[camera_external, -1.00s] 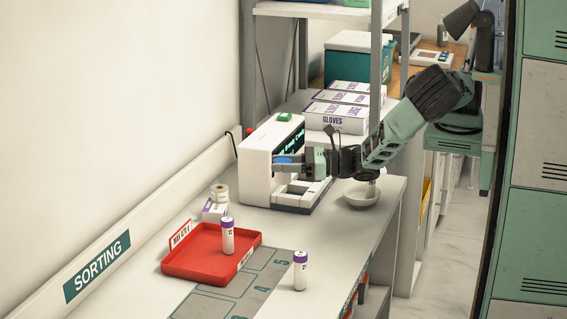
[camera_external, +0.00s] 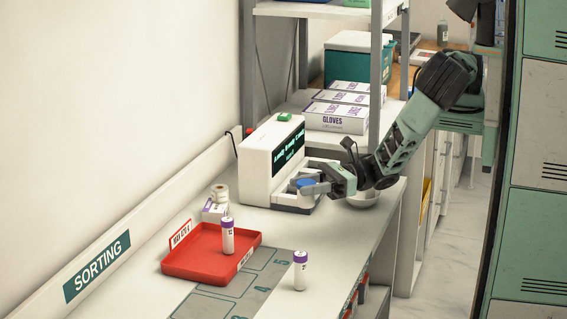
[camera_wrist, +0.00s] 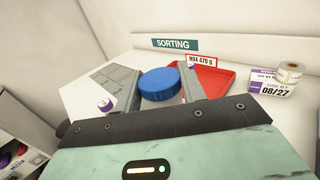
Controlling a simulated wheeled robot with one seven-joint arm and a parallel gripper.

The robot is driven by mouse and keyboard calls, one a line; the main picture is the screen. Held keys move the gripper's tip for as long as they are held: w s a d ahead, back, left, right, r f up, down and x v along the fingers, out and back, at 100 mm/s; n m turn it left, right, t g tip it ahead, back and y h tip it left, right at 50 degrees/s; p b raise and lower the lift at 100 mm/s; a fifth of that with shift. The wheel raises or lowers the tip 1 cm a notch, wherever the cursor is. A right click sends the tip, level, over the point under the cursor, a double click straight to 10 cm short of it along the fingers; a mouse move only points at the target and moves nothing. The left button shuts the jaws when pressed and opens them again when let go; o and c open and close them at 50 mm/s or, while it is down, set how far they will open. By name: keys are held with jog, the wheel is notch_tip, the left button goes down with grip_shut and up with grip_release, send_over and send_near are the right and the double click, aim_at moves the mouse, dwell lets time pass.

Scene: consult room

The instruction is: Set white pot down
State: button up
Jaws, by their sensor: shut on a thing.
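The white pot shows mainly as a round blue lid (camera_external: 306,182) between the fingers of my gripper (camera_external: 308,187). In the wrist view, the blue lid (camera_wrist: 160,84) sits between the two grey fingers of my gripper (camera_wrist: 160,92), which is shut on it. The pot's body is hidden by the fingers. My gripper is low, at the front of a white machine (camera_external: 262,165) with a dark lit screen, by its low base (camera_external: 290,203). I cannot tell whether the pot touches the base.
A white bowl (camera_external: 362,199) sits right of my gripper, partly behind my arm. A red tray (camera_external: 190,262) holds a purple-capped tube (camera_external: 227,237). Another purple-capped tube (camera_external: 300,270) stands on the bench. Glove boxes (camera_external: 335,118) lie behind.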

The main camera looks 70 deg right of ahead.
jog(key=s+a+n+g+y, duration=0.1)
jog(key=s, duration=0.1)
jog(key=s+a+f+n+g, duration=0.1)
jog(key=s+a, duration=0.1)
jog(key=s, duration=0.1)
jog(key=s+a+f+g+y, duration=0.1)
jog(key=s, duration=0.2)
jog(key=shift+a+n+y+p, duration=0.3)
jog(key=shift+a+n, duration=0.1)
jog(key=shift+g, duration=0.4)
jog(key=shift+s+a+f+p, duration=0.1)
jog(key=shift+f+p, duration=0.65)
jog(key=shift+f, duration=1.8)
jog(key=shift+s+f+p, duration=0.1)
jog(key=shift+f+p, duration=0.6)
jog(key=shift+f, duration=1.85)
jog(key=shift+f, duration=0.15)
jog(key=o, duration=1)
jog(key=shift+c, duration=0.2)
